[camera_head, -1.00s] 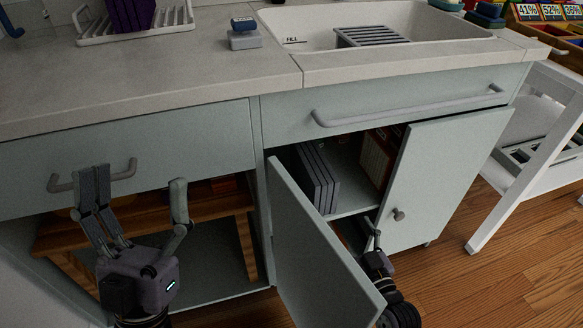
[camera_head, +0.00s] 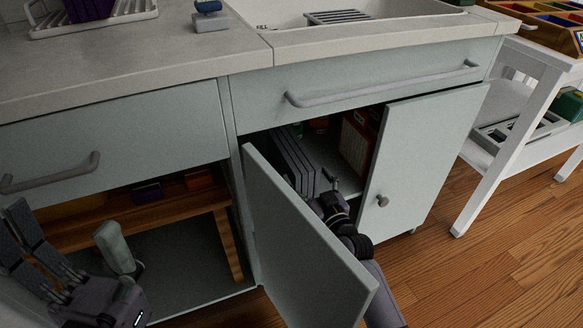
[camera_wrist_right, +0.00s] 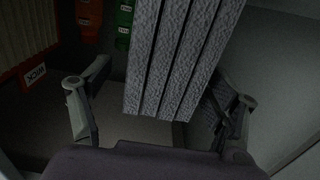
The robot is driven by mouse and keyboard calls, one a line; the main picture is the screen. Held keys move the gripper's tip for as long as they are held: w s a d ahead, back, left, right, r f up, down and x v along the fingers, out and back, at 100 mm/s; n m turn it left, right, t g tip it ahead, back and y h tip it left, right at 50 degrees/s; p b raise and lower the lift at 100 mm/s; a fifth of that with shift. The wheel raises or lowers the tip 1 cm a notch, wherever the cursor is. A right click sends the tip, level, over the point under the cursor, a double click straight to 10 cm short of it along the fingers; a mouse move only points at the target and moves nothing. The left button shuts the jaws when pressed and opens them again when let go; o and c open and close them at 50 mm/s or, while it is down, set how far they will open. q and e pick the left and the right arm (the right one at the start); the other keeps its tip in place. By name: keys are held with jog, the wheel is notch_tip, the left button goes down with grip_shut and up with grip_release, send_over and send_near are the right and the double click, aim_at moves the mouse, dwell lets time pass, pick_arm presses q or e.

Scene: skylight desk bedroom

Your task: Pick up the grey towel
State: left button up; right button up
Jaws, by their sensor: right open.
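The grey towel (camera_head: 293,158) stands on the shelf inside the cabinet under the sink, as a folded block with several upright layers. In the right wrist view the towel (camera_wrist_right: 180,60) hangs into the middle of the picture, between the two spread fingers. My right gripper (camera_head: 328,188) is open inside the cabinet opening, just in front of the towel; its fingers (camera_wrist_right: 155,112) stand to either side of it with gaps. Part of the gripper is hidden by the cabinet door. My left gripper (camera_head: 75,250) is open and empty at the lower left, before the open compartment.
The left cabinet door (camera_head: 290,240) stands open beside my right arm. The other door (camera_head: 425,160) bounds the opening on the right. A red box (camera_head: 358,140) stands right of the towel. Green and red packs (camera_wrist_right: 122,22) are behind. A drawer handle (camera_head: 380,85) juts out above.

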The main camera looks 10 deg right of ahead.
jog(key=w+b, duration=0.1)
jog(key=w, duration=0.1)
jog(key=w+a+b, duration=0.1)
jog(key=shift+w+f, duration=0.1)
jog(key=shift+w, duration=0.3)
jog(key=shift+w+a, duration=0.15)
jog(key=shift+w, duration=0.3)
jog(key=shift+c, duration=0.4)
jog(key=shift+r, duration=0.2)
jog(key=c, duration=1.1)
